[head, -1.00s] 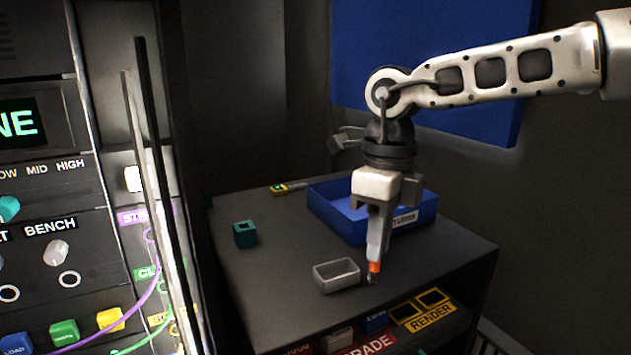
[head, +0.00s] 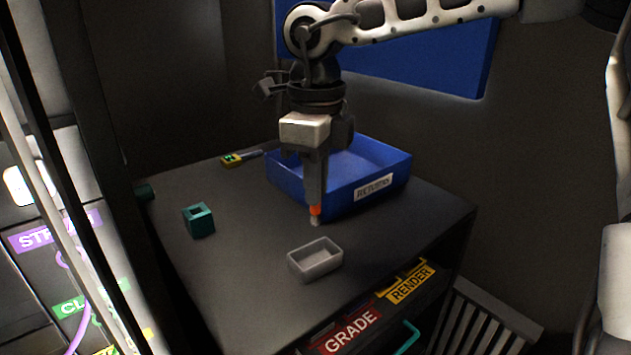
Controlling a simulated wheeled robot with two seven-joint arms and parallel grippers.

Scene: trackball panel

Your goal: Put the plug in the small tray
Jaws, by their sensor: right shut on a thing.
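The small tray is open and looks empty, near the front of the dark cabinet top. My left gripper is not in view.
A blue bin (head: 340,199) labelled RETURNS stands behind the gripper, close to it. A teal block with a square hole (head: 199,220) sits to the left. A yellow-ended tool (head: 233,159) lies at the back. The dark cabinet top (head: 240,270) is bare left of the tray.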

